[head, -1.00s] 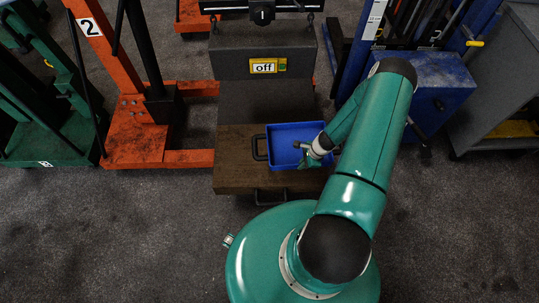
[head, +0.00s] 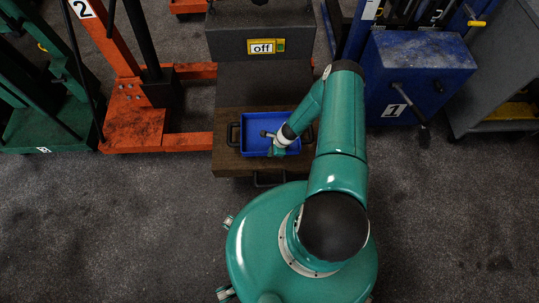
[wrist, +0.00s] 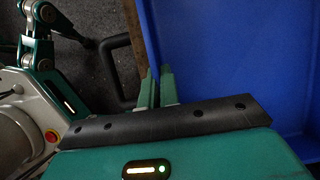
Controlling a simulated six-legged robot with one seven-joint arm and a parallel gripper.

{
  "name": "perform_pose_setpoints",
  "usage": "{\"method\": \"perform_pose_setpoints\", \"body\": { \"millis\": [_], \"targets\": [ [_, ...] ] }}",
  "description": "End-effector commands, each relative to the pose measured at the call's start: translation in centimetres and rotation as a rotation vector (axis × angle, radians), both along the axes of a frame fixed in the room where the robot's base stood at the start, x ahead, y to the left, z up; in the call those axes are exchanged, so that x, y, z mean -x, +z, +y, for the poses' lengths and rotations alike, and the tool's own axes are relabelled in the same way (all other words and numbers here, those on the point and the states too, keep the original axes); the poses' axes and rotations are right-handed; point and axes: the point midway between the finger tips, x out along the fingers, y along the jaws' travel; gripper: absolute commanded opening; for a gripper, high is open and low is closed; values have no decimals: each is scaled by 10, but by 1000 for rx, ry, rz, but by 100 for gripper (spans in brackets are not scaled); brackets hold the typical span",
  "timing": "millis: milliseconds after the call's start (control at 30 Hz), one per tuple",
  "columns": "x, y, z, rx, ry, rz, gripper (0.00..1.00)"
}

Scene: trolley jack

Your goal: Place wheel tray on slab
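The blue wheel tray (head: 252,121) has a dark handle at each side and is level over the brown slab (head: 225,160). It sits near the middle of the slab's width; I cannot tell whether it rests on it or hangs just above. My gripper (head: 272,143) is at the tray's near side. In the wrist view, the tray (wrist: 220,50) fills the upper right, and my gripper's green fingers (wrist: 158,88) are closed on its wall. The arm hides part of the tray's right side. No wheel shows in the tray.
A grey block with an "off" sign (head: 266,46) stands behind the slab. An orange lift marked 2 (head: 130,110) is to the left, and a blue cabinet marked 1 (head: 415,75) to the right. A dark handle (head: 268,180) is on the slab's front.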

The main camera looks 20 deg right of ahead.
Motion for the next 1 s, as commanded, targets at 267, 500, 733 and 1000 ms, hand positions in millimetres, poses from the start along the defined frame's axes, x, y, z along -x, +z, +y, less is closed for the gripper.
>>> {"method": "perform_pose_setpoints", "body": {
  "millis": [267,500,733,1000],
  "targets": [
    [-5,-28,6,0,0,0,0],
    [-5,-40,6,1,1,-2,0],
    [-5,-41,6,1,1,-2,0],
    [-4,-42,6,0,1,0,25]
  ]
}}
